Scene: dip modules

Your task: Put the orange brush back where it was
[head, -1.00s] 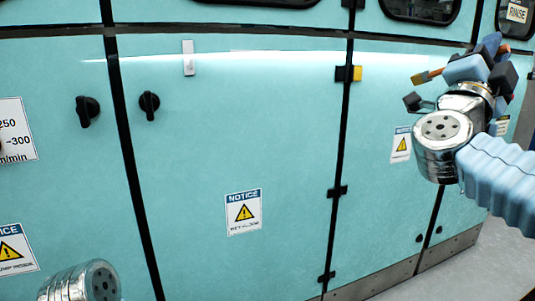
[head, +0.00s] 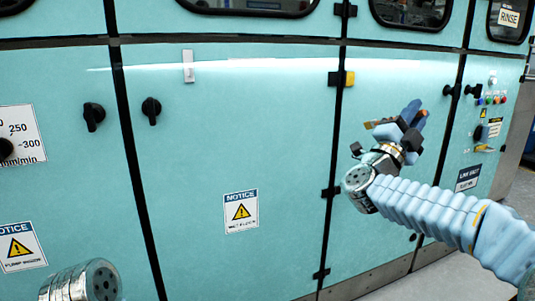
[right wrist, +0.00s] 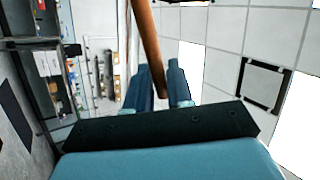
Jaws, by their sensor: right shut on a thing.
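The orange brush shows in the head view (head: 380,123) as a short orange and yellow piece sticking out left of my right gripper (head: 411,112). In the right wrist view its orange-brown handle (right wrist: 146,42) runs down at a slant between the two blue fingers of the same gripper (right wrist: 160,80). The fingers are shut on it. The brush is held in the air in front of the teal cabinet; the fingers and black parts hide some of it. My left gripper is out of view; only a metal joint of my left arm shows at the bottom left.
The teal machine cabinet (head: 270,130) fills most of the head view, with black knobs (head: 151,110), a small pale bracket (head: 188,66) and a yellow latch (head: 349,79). A control panel with coloured buttons (head: 492,100) is at the right. Grey floor (head: 430,278) is clear at lower right.

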